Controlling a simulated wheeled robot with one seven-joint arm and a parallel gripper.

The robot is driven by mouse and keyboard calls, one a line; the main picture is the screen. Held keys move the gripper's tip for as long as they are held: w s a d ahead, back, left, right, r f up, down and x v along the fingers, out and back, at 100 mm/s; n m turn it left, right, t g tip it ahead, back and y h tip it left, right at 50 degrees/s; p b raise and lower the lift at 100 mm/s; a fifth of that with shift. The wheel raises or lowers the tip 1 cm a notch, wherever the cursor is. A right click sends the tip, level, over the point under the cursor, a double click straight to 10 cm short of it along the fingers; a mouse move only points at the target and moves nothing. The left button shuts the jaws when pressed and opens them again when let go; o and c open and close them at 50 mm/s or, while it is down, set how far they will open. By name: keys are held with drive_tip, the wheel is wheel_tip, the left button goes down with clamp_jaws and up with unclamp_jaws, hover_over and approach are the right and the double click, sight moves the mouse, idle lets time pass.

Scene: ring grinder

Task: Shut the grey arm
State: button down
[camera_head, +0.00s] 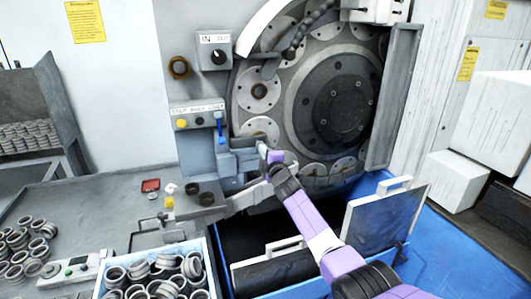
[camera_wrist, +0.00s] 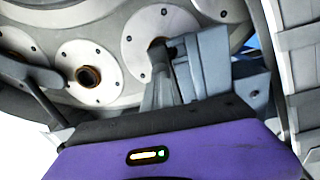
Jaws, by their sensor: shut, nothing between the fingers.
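The grey arm (camera_head: 246,158) appears to be the blocky grey piece at the lower left front of the round grinder face. My purple gripper (camera_head: 264,152) reaches up from the lower right and is right beside this piece. In the wrist view, my gripper's fingers (camera_wrist: 167,72) are closed together with nothing between them. A grey block (camera_wrist: 232,88), likely part of the grey arm, shows just right of the fingers there. I cannot tell whether they touch. My gripper hides part of the piece in the head view.
The round grinder plate (camera_head: 345,108) is behind my gripper. An open grey door (camera_head: 392,98) stands at its right. A control panel (camera_head: 198,118) is at the left.

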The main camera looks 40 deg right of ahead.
drive_tip(key=shift+s+d+r, duration=0.1)
drive_tip(key=shift+d+r, duration=0.1)
drive_tip(key=shift+d, duration=0.25)
drive_tip(key=shift+s+d+r, duration=0.1)
drive_tip(key=shift+d+r, duration=0.1)
drive_tip(key=shift+d, duration=0.2)
drive_tip(key=a+p+v, duration=0.1)
drive_tip(key=v, duration=0.7)
drive_tip(key=shift+w+a+f, duration=0.25)
drive_tip(key=shift+w+f, duration=0.05)
drive_tip(key=shift+f, duration=0.1)
